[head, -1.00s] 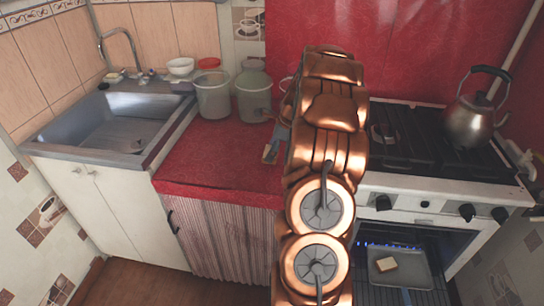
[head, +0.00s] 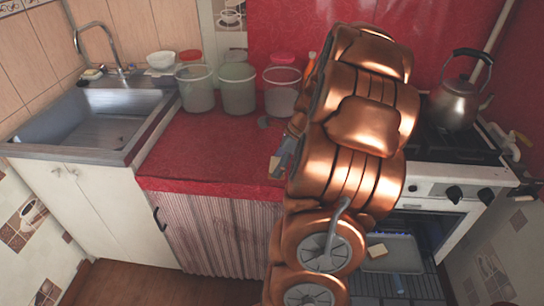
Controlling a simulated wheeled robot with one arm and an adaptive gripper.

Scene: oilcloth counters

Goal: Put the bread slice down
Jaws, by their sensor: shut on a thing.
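My gripper (head: 279,164) shows as a small grey shape at the left side of my copper arm, over the right part of the red counter (head: 215,150). It is shut on the bread slice, of which hardly anything can be made out. My arm hides most of the gripper, and its height above the counter cannot be told. Another pale, bread-like slice (head: 377,250) lies on a tray (head: 402,256) in the open oven at the lower right.
Several buckets or jars, among them a green-topped one (head: 238,90), stand at the back of the counter. The sink (head: 100,118) is at left. A kettle (head: 455,103) stands on the stove at right. The counter's front left part is clear.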

